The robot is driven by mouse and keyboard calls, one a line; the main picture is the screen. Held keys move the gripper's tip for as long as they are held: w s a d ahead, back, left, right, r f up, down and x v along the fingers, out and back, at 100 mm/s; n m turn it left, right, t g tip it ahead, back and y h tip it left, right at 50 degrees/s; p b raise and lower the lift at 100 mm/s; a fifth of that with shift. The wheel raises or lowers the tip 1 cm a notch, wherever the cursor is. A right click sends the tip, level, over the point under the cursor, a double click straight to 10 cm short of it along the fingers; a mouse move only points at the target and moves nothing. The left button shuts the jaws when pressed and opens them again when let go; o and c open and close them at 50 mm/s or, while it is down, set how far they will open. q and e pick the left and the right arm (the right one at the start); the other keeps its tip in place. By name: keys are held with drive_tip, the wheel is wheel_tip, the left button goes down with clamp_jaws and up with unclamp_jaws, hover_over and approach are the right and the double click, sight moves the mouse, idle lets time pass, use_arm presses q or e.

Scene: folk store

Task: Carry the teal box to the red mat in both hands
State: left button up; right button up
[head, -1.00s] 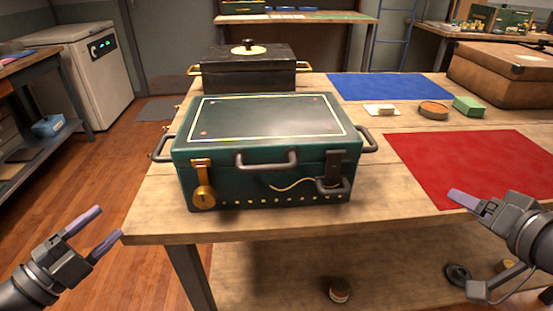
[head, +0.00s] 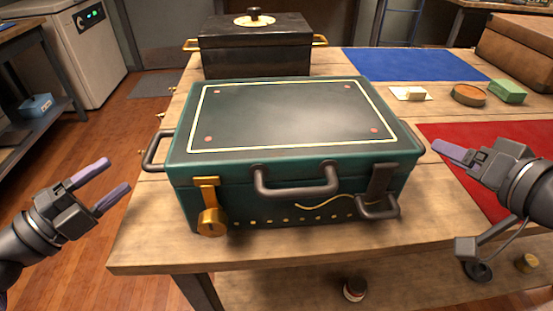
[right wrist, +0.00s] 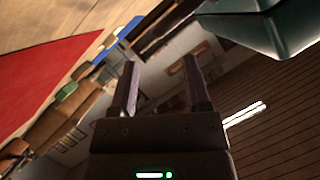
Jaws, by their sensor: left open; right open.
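The teal box (head: 290,170) sits on the wooden table near its front edge, with dark handles on its left side, right side and front. The red mat (head: 515,145) lies flat to its right, partly hidden behind my right arm. My left gripper (head: 118,181) is open and empty, left of the box and apart from its left handle. My right gripper (head: 452,150) is open, just right of the box near its right side. In the right wrist view its fingers (right wrist: 163,85) are apart with nothing between them, and the teal box (right wrist: 265,25) shows at the top right.
A black box (head: 255,48) with gold handles stands behind the teal box. A blue mat (head: 415,65) lies at the back. Small items, including a green block (head: 507,91) and a round orange-topped dish (head: 468,95), sit behind the red mat. A brown case (head: 520,50) stands at back right.

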sight(152, 145)
use_arm(q)
drive_tip(key=x, duration=0.8)
drive_tip(key=shift+w+d, duration=0.2)
use_arm(e)
drive_tip(key=x, duration=0.8)
drive_tip(key=shift+w+a+f, duration=0.1)
drive_tip(key=shift+w, duration=0.15)
use_arm(q)
clamp_jaws()
use_arm(e)
clamp_jaws()
